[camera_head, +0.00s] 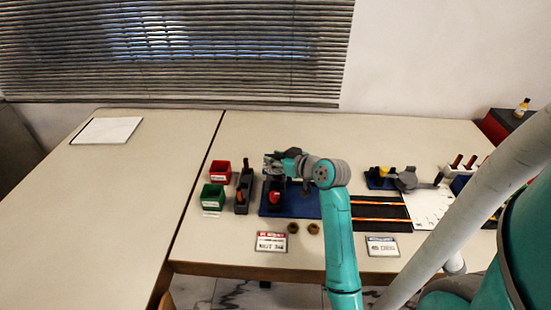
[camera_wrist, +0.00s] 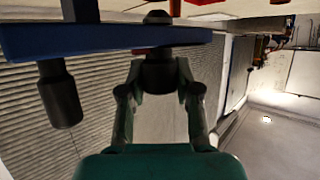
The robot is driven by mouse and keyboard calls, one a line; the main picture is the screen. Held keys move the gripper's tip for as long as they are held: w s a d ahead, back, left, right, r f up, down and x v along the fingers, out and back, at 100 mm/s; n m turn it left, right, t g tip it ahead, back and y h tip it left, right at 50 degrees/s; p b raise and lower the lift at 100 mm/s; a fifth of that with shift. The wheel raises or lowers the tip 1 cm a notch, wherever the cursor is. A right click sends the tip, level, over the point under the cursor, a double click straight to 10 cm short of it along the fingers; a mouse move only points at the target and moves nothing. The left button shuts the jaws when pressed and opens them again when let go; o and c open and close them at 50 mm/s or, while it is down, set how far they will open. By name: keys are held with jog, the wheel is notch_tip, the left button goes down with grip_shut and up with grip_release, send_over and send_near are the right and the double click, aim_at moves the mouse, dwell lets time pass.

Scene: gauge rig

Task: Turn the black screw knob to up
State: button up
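The black screw knob (camera_wrist: 159,76) shows in the wrist view, at the edge of a blue plate (camera_wrist: 100,43). My gripper (camera_wrist: 160,78) has one finger on each side of it. The fingers lean inward and appear to press on its sides. Which way the knob points cannot be told. Another black cylinder (camera_wrist: 60,94) sticks out from the blue plate to the left. In the head view my gripper (camera_head: 277,163) is over the rig on the blue base (camera_head: 302,206); the knob is hidden there behind the gripper and arm.
Red (camera_head: 220,172) and green (camera_head: 213,196) bins and a dark holder (camera_head: 243,190) stand left of the rig. Two brass nuts (camera_head: 303,228) and a label card (camera_head: 272,242) lie in front. A black tray (camera_head: 381,213) is at right. The left table is mostly clear.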

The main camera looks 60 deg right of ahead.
jog(key=o, duration=0.5)
jog(key=shift+c, duration=0.2)
jog(key=v, duration=1.2)
jog(key=s+a+f, duration=0.1)
jog(key=a+f, duration=0.3)
jog(key=a, duration=0.2)
jog(key=s+a+f+m, duration=0.1)
jog(key=a+f, duration=0.4)
jog(key=a, duration=0.2)
jog(key=a+f+m, duration=0.1)
jog(key=a+f, duration=0.3)
jog(key=a, duration=0.2)
jog(key=shift+s+a+f, duration=0.35)
jog(key=shift+s+f, duration=0.05)
jog(key=s+a+r+n+y, duration=0.1)
jog(key=s+a+n, duration=0.1)
jog(key=s+a, duration=0.5)
jog(key=s+a+r+n+t+y, duration=0.1)
jog(key=s+a+r+n+y, duration=0.1)
jog(key=s+a, duration=0.5)
jog(key=s, duration=0.6)
jog(key=shift+s+a+r+n+t, duration=0.2)
jog(key=shift+a+n+t, duration=0.1)
jog(key=shift+a+n, duration=0.1)
